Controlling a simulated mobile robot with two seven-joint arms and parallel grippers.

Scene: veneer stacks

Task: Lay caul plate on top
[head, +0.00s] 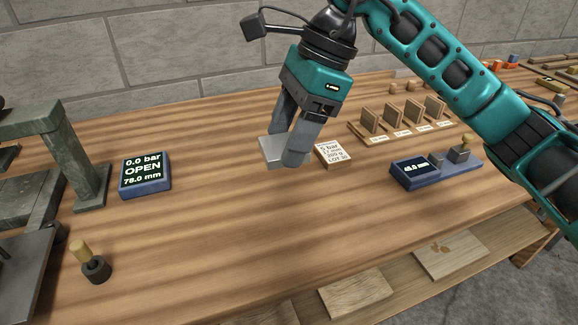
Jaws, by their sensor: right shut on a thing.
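My right gripper (292,157) reaches down from the teal arm at the top right. Its fingers are shut on a grey metal plate (270,150), which looks like the caul plate. The plate is over the middle of the bench; I cannot tell whether it touches the wood. The fingers hide part of it. The dark press (87,185) stands at the left edge, partly cut off by the frame. No veneer stack shows clearly in it. My left gripper is not in view.
A blue display (145,175) reads 0.0 bar, OPEN, 78.0 mm. A printed card block (333,153) sits just right of the plate. A blue gauge (418,172), a rack of wooden pieces (385,133) and a wooden-handled tool (96,268) stand around.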

